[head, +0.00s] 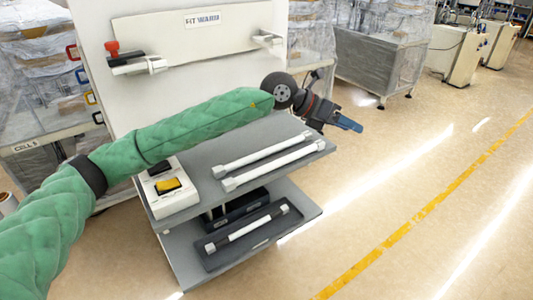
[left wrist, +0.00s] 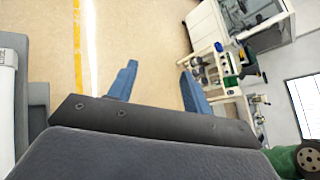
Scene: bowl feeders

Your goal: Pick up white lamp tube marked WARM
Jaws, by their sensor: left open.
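Two white lamp tubes with square end caps lie side by side on the grey upper shelf (head: 205,158): a rear tube (head: 262,154) and a front tube (head: 275,167). No WARM marking on either is legible. A third white tube (head: 245,229), with dark bands, lies in a black tray (head: 222,257) on the lower shelf. My left gripper (head: 350,124) is open and empty, beyond the right end of the upper shelf and apart from the tubes. Its blue fingers also show spread over bare floor in the left wrist view (left wrist: 158,82). My right gripper is not in view.
A white upright panel (head: 200,75) stands behind the shelf, with a sign seeming to read FIT WARM (head: 202,19) and two end holders. Floor to the right is clear.

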